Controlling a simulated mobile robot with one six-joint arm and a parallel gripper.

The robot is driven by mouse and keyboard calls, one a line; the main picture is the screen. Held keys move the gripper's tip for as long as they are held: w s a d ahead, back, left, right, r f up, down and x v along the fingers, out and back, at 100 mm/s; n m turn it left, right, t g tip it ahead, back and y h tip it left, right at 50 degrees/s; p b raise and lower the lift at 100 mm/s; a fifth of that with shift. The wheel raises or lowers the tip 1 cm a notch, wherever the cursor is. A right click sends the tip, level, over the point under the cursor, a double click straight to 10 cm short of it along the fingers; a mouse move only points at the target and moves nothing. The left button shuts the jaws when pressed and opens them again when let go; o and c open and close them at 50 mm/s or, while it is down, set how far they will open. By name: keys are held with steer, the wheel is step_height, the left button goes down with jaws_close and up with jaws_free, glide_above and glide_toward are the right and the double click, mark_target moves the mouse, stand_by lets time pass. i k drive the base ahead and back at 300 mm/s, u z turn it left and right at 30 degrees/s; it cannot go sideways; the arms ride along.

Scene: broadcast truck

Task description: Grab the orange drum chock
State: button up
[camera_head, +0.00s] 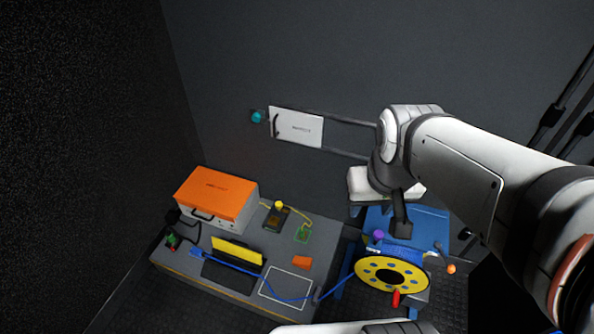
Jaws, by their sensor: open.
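A small orange wedge-shaped piece (302,262), which looks like the drum chock, lies on the grey bench top (325,240) near its right end. It sits just above a white outlined square. My gripper (401,232) hangs from the arm at right of centre, above or in front of a blue stand with a yellow drum. It is to the right of the orange wedge and apart from it. My gripper is open. Its fingertips are small and dark, and nothing shows between them.
The yellow drum (385,273) with a red handle (396,298) stands right of the bench on the blue stand (430,222). A blue cable (240,270) crosses the bench front. An orange-topped case (215,192) stands at the bench's left. A white panel (297,127) is on the wall.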

mark_target(306, 262)
steer(key=u, duration=0.15)
steer(key=k, duration=0.3)
steer(key=z, duration=2.2)
steer(key=k, duration=1.1)
steer(key=u, duration=1.55)
steer(key=i, duration=1)
steer(key=u, duration=0.1)
